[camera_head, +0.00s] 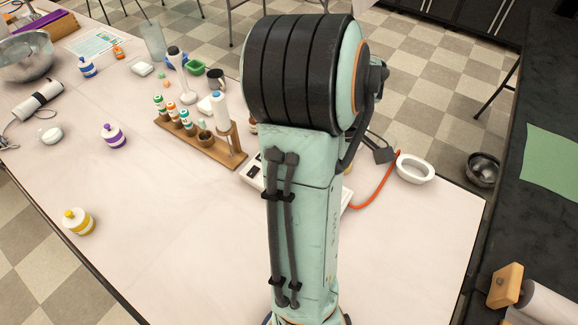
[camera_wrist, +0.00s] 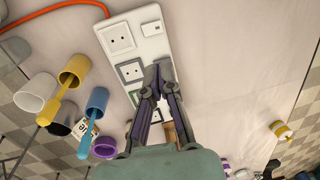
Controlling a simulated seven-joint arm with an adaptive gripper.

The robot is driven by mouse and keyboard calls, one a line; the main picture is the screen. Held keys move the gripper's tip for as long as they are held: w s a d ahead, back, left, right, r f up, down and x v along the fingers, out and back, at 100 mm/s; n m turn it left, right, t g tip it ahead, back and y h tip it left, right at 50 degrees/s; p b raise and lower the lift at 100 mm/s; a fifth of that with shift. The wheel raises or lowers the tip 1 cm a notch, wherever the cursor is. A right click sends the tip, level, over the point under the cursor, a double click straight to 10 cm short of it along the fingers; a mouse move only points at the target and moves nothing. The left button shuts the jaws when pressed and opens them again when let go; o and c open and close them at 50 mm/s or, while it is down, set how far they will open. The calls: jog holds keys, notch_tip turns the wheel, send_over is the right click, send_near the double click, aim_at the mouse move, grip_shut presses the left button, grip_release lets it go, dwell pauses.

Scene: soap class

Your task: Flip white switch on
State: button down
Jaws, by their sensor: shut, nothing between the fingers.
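A white power strip (camera_wrist: 115,46) with several sockets lies on the table, running down the wrist view under my gripper. A white switch (camera_wrist: 152,28) sits at the strip's upper end, beside the top socket; whether it is on or off is too small to tell. My gripper (camera_wrist: 159,80) is shut and empty, its fingertips over the strip beside the second socket, below the switch in the picture. Contact cannot be told. In the head view my arm hides most of the strip (camera_head: 253,174), the switch and my gripper.
An orange cord (camera_head: 374,186) runs from the strip's far side, near a white dish (camera_head: 414,168). A wooden rack (camera_head: 224,156) with small bottles stands to the left. Several coloured cups (camera_wrist: 95,103) lie left of the strip in the wrist view. The table's front is mostly clear.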

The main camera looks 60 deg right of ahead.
dwell(0.3)
jog(key=f, duration=0.4)
jog(key=a+f, duration=0.1)
jog(key=f, duration=0.8)
jog(key=shift+a+f, duration=0.35)
jog(key=shift+f, duration=0.05)
jog(key=shift+a+f, duration=0.1)
jog(key=shift+f, duration=0.15)
jog(key=shift+d+r, duration=0.3)
jog(key=shift+d, duration=0.5)
jog(key=shift+r, duration=0.1)
notch_tip(320, 180, up, 14)
jog(key=a, duration=0.1)
jog(key=shift+a, duration=0.4)
